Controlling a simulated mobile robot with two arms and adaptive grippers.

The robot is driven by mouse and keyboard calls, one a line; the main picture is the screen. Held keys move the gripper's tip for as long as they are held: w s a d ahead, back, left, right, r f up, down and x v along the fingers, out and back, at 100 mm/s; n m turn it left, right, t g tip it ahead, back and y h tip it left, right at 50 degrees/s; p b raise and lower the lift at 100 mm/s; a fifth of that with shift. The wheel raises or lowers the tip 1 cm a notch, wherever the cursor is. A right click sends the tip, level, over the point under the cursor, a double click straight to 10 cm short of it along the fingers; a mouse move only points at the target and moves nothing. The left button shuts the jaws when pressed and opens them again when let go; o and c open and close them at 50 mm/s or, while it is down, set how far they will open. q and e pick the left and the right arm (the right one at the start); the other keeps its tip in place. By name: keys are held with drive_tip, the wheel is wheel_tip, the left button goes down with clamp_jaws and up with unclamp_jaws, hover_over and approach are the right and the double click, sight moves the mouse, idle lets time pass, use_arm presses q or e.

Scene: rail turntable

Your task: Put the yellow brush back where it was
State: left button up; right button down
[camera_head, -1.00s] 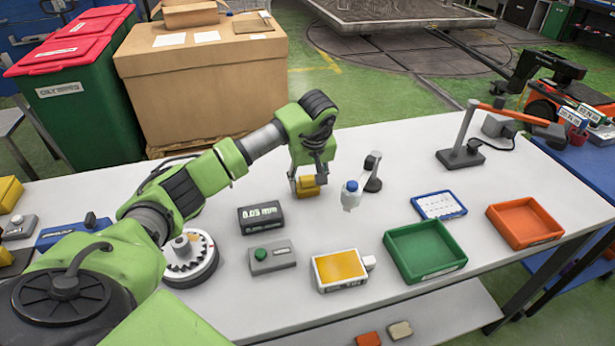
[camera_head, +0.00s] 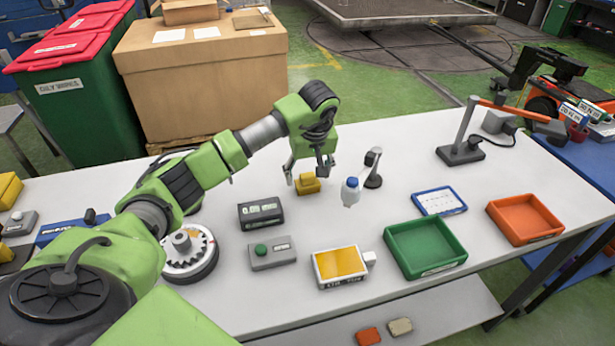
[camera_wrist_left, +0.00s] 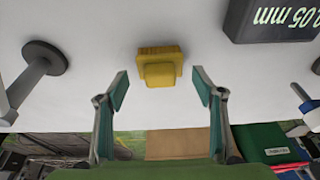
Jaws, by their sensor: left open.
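The yellow brush (camera_head: 307,183) rests on the white table near its far edge, in the middle of the head view. It also shows in the left wrist view (camera_wrist_left: 160,66), as a yellow block with a smaller raised part, lying ahead of the fingertips. My left gripper (camera_head: 307,172) is open, with its two fingers spread just above and behind the brush. In the left wrist view the open fingers (camera_wrist_left: 159,90) are on either side with nothing between them, apart from the brush. My right gripper is not in any view.
A white bottle with a blue cap (camera_head: 350,192) and a small dark stand (camera_head: 373,178) are just right of the brush. A dark display box (camera_head: 260,213) and a grey button box (camera_head: 271,253) stand nearer. Green (camera_head: 424,247) and orange (camera_head: 525,219) trays are to the right.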

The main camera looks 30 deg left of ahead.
use_arm(q)
drive_tip(key=b+v, duration=0.1)
drive_tip(key=v, duration=0.9)
drive_tip(key=shift+r, duration=0.35)
drive_tip(key=shift+s, duration=0.1)
